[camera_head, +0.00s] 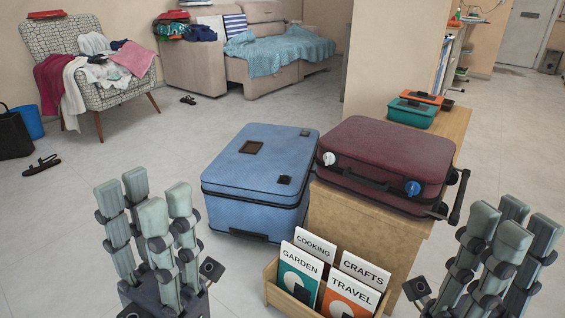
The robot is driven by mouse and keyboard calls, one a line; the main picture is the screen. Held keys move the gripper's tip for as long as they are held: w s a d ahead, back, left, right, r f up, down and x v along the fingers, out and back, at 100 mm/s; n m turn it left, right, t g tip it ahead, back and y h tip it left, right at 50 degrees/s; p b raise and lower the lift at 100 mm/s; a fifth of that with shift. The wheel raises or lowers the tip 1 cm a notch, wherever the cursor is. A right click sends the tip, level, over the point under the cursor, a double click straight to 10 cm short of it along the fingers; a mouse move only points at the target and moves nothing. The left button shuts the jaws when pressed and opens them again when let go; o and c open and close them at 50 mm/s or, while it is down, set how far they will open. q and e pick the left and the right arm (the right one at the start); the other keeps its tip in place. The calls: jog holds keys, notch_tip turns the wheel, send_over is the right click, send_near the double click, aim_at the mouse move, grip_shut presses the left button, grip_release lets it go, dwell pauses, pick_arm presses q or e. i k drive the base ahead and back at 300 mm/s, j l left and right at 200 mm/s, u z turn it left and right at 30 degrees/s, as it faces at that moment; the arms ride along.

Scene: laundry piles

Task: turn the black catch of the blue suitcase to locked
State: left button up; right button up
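The blue suitcase (245,192) lies flat and closed, left of the wooden cabinet. A small black catch (284,180) sits on its lid near the front right corner; it is too small to tell which way it is turned. My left gripper (144,200) is open and empty, in front and to the left of the suitcase. My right gripper (513,222) is open and empty at the right, apart from both suitcases.
A maroon suitcase (385,150) with a white and a blue catch lies on the wooden cabinet (365,225), close beside the blue one. A box of books (270,285) stands in front. Teal and orange cases (411,113) are behind.

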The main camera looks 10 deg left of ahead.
aim_at(284, 178)
jog(key=i+j, duration=0.65)
jog(key=i+j+z, duration=0.1)
jog(key=i+j, duration=1.15)
jog(key=j, duration=0.25)
